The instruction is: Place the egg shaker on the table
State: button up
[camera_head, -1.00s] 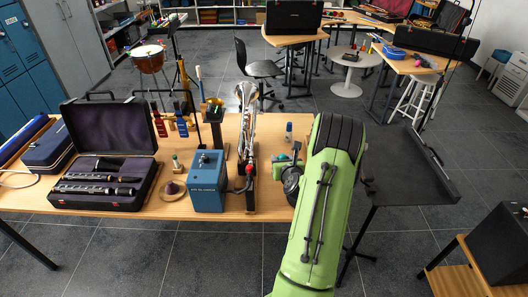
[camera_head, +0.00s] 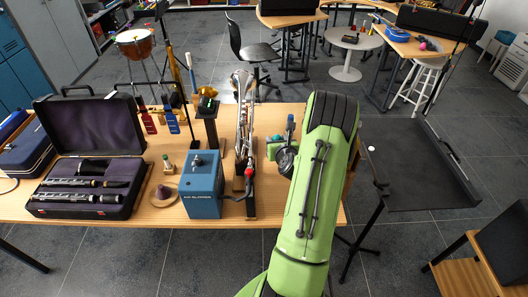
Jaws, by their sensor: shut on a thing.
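My green arm reaches forward over the right end of the wooden table (camera_head: 330,213). My gripper (camera_head: 277,149) shows small and partly hidden at the left of the arm, beside a dark wrist part. A small teal-green rounded thing, which looks like the egg shaker (camera_head: 274,140), is at its fingers, and the gripper is shut on it. It appears over the table's right part, to the right of the silver brass instrument (camera_head: 243,110). Its height above the tabletop is hard to tell. The fingers are too small to see clearly.
A blue box (camera_head: 202,187) stands left of the brass instrument. An open case (camera_head: 88,198) with dark woodwind pieces fills the table's left. A small blue bottle (camera_head: 290,126) stands behind my gripper. A black music stand (camera_head: 415,165) is at right. Bare tabletop shows near the front right.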

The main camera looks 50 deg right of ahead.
jog(key=b, duration=0.3)
send_over(275, 175)
notch_tip(275, 175, down, 5)
notch_tip(275, 175, down, 10)
jog(key=b, duration=0.5)
jog(key=shift+f, duration=0.1)
jog(key=o, duration=1)
jog(key=shift+o, duration=0.2)
